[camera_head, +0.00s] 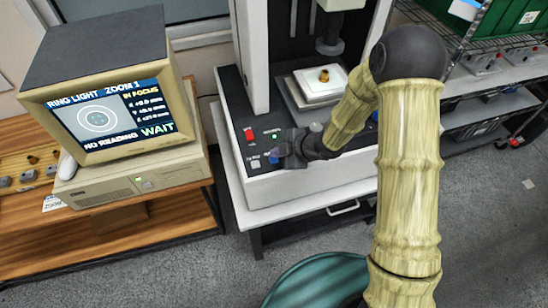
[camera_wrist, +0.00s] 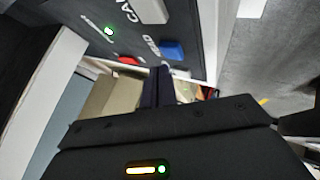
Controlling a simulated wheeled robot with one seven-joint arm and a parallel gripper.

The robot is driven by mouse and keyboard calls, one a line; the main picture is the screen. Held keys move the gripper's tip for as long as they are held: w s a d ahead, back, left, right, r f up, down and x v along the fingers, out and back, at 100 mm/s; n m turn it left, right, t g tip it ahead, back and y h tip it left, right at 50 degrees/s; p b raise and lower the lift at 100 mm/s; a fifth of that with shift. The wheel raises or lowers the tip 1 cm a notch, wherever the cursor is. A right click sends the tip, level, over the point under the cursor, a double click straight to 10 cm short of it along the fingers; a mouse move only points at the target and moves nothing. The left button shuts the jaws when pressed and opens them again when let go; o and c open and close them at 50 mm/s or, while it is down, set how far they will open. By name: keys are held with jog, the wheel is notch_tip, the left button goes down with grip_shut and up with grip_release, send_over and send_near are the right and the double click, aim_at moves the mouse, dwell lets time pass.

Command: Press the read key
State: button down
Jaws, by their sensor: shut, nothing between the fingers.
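The read key is a blue block (camera_wrist: 172,50) on the dark control panel, with a partly legible label beside it in the wrist view. Blue also shows at the key (camera_head: 274,158) by my fingertips in the head view. My gripper (camera_head: 279,152) is shut and empty at the front of the panel. In the wrist view, its dark fingertips (camera_wrist: 160,70) appear just short of the blue key. I cannot tell whether they touch it. The monitor (camera_head: 102,115) reads "RING LIGHT ZOOM 1", "IN FOCUS", "NO READING" and "WAIT".
A grey key (camera_wrist: 150,10) marked "CAL" sits beside the blue one. A red switch (camera_head: 250,134) and a green light (camera_wrist: 109,31) are on the panel. A small brass-coloured part (camera_head: 324,76) sits on the white stage plate (camera_head: 314,92). The column (camera_head: 252,50) stands behind the panel.

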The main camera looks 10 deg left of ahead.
aim_at(277, 161)
jog(key=shift+r+p, duration=2.15)
jog(key=shift+r, duration=0.4)
